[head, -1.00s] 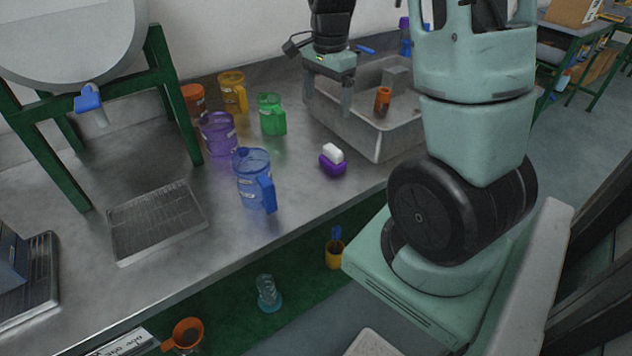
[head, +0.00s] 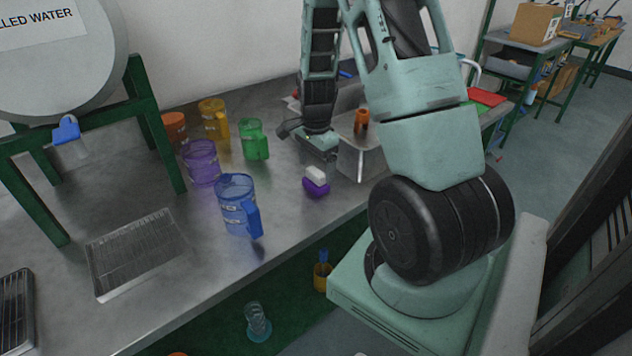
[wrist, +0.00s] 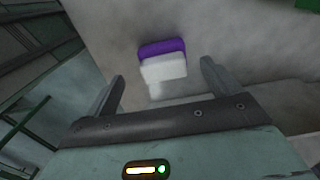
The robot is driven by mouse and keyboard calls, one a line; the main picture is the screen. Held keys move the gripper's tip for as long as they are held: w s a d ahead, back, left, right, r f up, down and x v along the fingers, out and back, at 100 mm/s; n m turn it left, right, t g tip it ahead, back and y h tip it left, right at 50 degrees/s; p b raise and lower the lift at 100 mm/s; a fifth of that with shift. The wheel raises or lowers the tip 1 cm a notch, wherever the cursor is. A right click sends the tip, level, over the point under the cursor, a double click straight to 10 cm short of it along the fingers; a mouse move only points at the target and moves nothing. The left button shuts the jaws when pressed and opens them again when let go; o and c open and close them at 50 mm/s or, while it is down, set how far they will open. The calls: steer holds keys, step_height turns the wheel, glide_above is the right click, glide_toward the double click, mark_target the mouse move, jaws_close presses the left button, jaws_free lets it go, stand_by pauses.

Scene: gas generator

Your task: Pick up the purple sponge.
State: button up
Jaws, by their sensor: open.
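The purple sponge (head: 316,188) lies on the metal counter near its front edge, with a white layer on top. In the wrist view the sponge (wrist: 162,48) shows its purple part and its white part ahead of the fingertips, between the two fingers' lines. My gripper (wrist: 160,80) is open and empty, with one finger on each side. In the head view my gripper is just above and behind the sponge, and its fingertips are hard to make out. I see no contact with the sponge.
A metal sink (head: 358,160) with an orange cup (head: 361,121) is right of the sponge. A blue pitcher (head: 238,205), purple pitcher (head: 202,163) and green pitcher (head: 254,139) stand to the left. The counter just left of the sponge is clear.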

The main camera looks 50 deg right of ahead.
mark_target(316, 171)
steer(key=shift+w+d+f, duration=0.1)
steer(key=shift+f, duration=1.1)
steer(key=shift+w+d+f, duration=0.1)
steer(key=shift+f, duration=1.05)
steer(key=c, duration=1.1)
steer(key=shift+c, duration=0.2)
step_height(316, 171, up, 10)
steer(key=shift+r, duration=0.1)
steer(key=shift+o, duration=0.9)
